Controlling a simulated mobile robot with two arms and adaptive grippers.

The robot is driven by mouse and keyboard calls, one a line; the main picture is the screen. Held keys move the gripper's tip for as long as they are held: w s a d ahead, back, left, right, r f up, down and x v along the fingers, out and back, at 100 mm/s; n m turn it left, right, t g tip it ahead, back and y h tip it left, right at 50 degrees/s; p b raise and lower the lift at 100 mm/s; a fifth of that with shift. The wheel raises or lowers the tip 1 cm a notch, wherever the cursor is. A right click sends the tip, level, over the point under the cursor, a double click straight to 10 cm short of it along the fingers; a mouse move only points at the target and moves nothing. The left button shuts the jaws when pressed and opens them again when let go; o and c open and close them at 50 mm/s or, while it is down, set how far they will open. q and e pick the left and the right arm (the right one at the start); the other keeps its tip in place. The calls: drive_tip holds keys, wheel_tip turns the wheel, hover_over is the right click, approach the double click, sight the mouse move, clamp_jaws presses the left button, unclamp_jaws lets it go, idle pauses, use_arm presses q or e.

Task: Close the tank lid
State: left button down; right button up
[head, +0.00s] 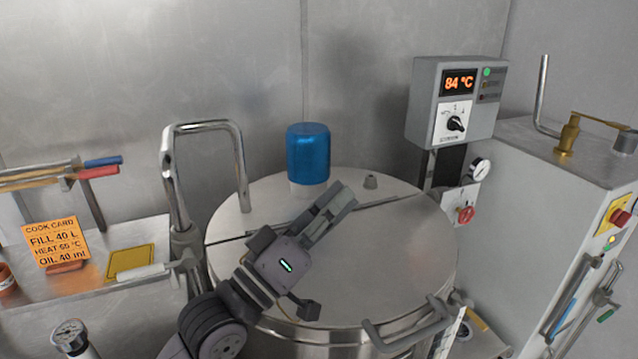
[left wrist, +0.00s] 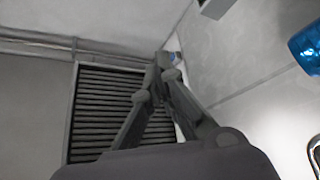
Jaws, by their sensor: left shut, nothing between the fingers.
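The tank (head: 300,335) is a round steel vessel in the middle of the head view. Its lid (head: 390,255) lies flat over the front part of the top, with a bar handle (head: 408,335) at the front edge. A seam divides the lid from the rear part of the top. My left gripper (head: 342,203) is over the lid near this seam, with its fingers together and empty. In the left wrist view its fingertips (left wrist: 163,62) meet. I cannot tell whether it touches the lid. My right gripper is not in view.
A blue motor (head: 308,154) stands on the rear top. A bent pipe frame (head: 205,127) rises at the left. A control box (head: 458,100) reads 84 °C at the right, beside a grey cabinet (head: 570,175). A left shelf holds an orange cook card (head: 56,243) and tools.

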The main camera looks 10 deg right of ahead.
use_arm(q)
drive_tip(key=m+b, duration=0.2)
drive_tip(key=b, duration=0.1)
hover_over(354, 314)
drive_tip(key=a, duration=0.2)
wheel_tip(354, 314, down, 5)
drive_tip(key=shift+g+h, duration=0.4)
drive_tip(key=shift+s+d+f+b, duration=0.1)
drive_tip(key=shift+s+f+b, duration=0.65)
drive_tip(key=shift+f, duration=0.95)
drive_tip(key=shift+s+d+f+b, duration=0.1)
drive_tip(key=shift+s+f+b, duration=0.65)
drive_tip(key=shift+f, duration=0.95)
drive_tip(key=shift+s+f+b, duration=0.5)
drive_tip(key=shift+f+b, duration=0.45)
drive_tip(key=shift+f, duration=0.75)
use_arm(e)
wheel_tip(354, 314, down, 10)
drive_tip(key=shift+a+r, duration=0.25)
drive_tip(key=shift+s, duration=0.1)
